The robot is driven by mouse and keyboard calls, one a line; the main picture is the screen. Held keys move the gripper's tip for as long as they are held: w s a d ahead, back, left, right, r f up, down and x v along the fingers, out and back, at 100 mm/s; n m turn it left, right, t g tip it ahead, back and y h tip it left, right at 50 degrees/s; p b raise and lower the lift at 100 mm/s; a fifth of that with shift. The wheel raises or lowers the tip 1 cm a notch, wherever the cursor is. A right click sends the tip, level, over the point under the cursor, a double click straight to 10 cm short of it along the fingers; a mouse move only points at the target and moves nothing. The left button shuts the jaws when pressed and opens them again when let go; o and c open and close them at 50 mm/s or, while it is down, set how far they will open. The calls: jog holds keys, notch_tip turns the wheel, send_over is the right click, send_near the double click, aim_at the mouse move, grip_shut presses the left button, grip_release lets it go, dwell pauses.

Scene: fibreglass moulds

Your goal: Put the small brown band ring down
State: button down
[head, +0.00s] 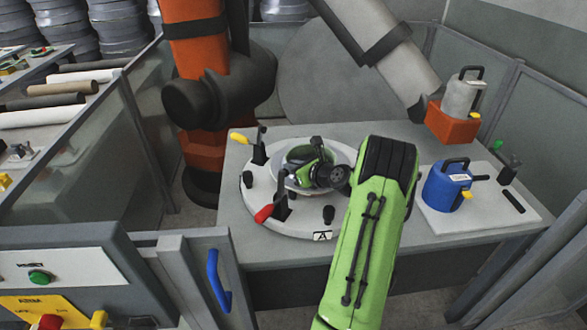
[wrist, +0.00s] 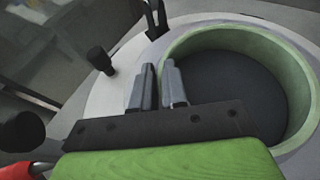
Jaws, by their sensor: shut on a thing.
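A green ring (wrist: 300,85) with a low band-like wall shows in the wrist view around a dark floor. I see no brown ring. In the head view the green ring (head: 296,154) sits within the pale round plate on the table, partly hidden by my gripper (head: 318,166). In the wrist view my gripper (wrist: 157,72) is at the ring's left wall, its two fingers close together. It appears shut on that wall, one finger on each side; the fingers hide the contact. I cannot tell whether the ring touches the surface below.
The round plate (head: 257,205) carries a red-handled clamp (head: 269,212), a yellow-handled clamp (head: 242,138) and black knobs. A blue canister (head: 443,188) stands on a white board at right, and an orange block (head: 452,126) behind it. Grey table (head: 400,246) is free in front.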

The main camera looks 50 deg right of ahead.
jog(key=c, duration=1.2)
grip_release()
jog(key=shift+o, duration=0.2)
jog(key=p+v, duration=0.1)
jog(key=v, duration=1.1)
jog(key=shift+p, duration=0.3)
